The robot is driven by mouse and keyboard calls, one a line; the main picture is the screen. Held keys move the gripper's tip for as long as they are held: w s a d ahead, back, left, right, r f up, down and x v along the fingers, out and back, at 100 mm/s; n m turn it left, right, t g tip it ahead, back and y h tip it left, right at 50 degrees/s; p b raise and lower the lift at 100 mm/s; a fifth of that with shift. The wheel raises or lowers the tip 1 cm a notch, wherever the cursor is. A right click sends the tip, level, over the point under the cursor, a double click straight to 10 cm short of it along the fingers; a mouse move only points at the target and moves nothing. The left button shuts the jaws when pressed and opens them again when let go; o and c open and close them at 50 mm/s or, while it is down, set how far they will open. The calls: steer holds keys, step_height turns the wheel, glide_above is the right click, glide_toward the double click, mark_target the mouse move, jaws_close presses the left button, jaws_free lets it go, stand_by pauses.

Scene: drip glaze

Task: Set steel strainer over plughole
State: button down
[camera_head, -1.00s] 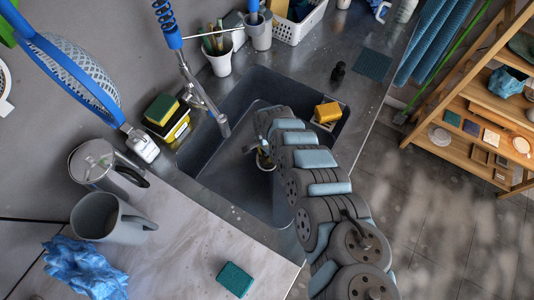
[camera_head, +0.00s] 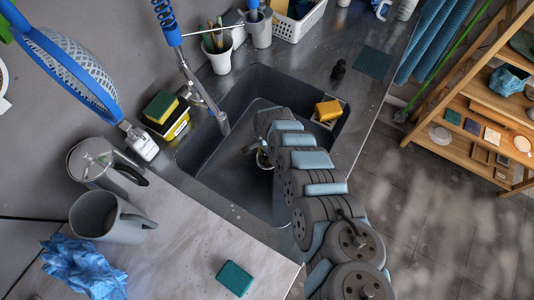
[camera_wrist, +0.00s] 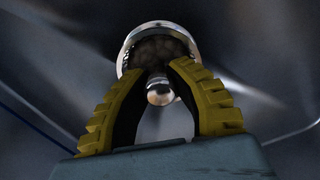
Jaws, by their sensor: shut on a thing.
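The steel strainer (camera_wrist: 131,42) shows in the wrist view as a round, shiny rim around a dark, patterned middle. Its rounded knob (camera_wrist: 160,92) lies between the two yellow fingers. My gripper (camera_wrist: 158,70) is shut on the strainer; the exact contact is hard to make out. In the head view my gripper (camera_head: 264,157) is inside the grey sink (camera_head: 235,185), low over the basin, mostly hidden by my arm. The plughole is not visible in either view. I cannot tell whether the strainer touches the sink floor.
A tap spout (camera_head: 222,124) hangs over the sink's left side. A yellow sponge (camera_head: 328,110) sits at the right rim. A teal sponge (camera_head: 235,278) lies on the front counter.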

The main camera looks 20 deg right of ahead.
steer(key=shift+f, duration=0.15)
steer(key=c, duration=0.9)
jaws_free()
